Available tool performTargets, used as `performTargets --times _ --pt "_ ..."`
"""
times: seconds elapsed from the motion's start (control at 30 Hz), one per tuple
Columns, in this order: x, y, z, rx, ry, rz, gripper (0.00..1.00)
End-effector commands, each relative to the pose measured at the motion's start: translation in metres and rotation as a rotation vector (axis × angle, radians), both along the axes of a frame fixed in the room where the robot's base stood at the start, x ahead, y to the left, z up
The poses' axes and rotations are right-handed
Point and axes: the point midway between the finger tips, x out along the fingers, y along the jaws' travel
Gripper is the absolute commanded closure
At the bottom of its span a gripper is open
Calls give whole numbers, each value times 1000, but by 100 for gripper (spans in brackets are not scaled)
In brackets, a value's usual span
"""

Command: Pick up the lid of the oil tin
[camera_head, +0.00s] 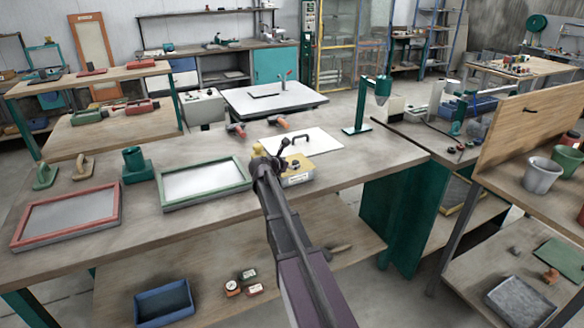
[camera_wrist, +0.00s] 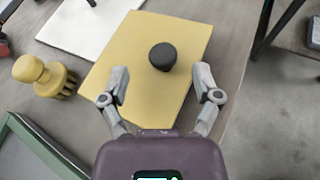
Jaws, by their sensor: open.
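The oil tin (camera_wrist: 150,95) is a flat-topped yellow tin, seen from above in the wrist view. Its lid (camera_wrist: 163,56) is a small round black cap on the top, towards the far end. My gripper (camera_wrist: 160,82) is open and empty above the tin. Its two grey fingers stand apart, with the lid between their lines and a little beyond the tips. In the head view the yellow tin (camera_head: 299,178) stands on the workbench, partly hidden by my arm. I cannot clearly make out the lid there.
A yellow knobbed piece (camera_wrist: 45,76) stands left of the tin. A white board (camera_head: 318,142) with a black handle lies behind it. A green-framed screen (camera_head: 205,184) and a red-framed screen (camera_head: 68,217) lie to the left. The bench's right edge is close to the tin.

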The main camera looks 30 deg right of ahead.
Motion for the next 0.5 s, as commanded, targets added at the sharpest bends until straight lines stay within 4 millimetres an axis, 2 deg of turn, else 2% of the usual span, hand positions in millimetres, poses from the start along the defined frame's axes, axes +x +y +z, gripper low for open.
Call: performTargets --times 0.23,0.5 --pt "12 -25 -15 -1 1 -1 19" --pt "15 -32 -17 0 0 1 19"
